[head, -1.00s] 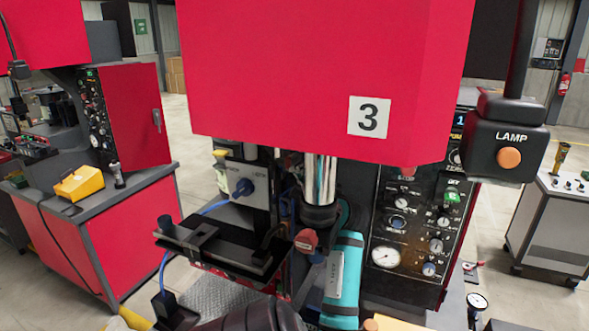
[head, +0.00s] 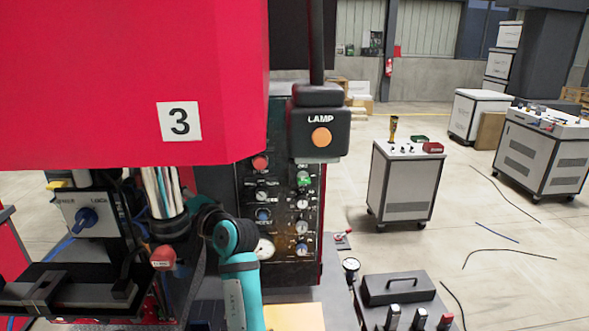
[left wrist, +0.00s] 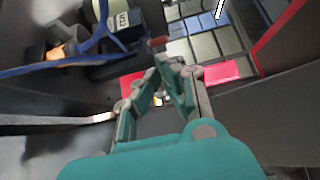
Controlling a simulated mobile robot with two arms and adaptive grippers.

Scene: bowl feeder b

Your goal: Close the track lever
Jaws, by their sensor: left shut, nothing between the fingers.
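A black track (head: 70,292) lies low at the left of the head view, at the front of the red machine. A red-ended handle (head: 163,257) sticks up at its right end; I cannot tell for sure that it is the track lever. In the left wrist view, my left gripper (left wrist: 166,62) has its fingertips together with nothing between them. A small red piece (left wrist: 158,41) shows just past the tips; contact is unclear. In the head view my teal arm stands right of the handle, and its fingers cannot be made out. My right gripper is not in view.
A blue knob (head: 86,218) sits on a grey plate above the track. The red cabinet (head: 120,80) overhangs it. A LAMP box (head: 320,125) and a gauge panel (head: 280,210) stand to the right. Blue cable (left wrist: 70,66) crosses the wrist view.

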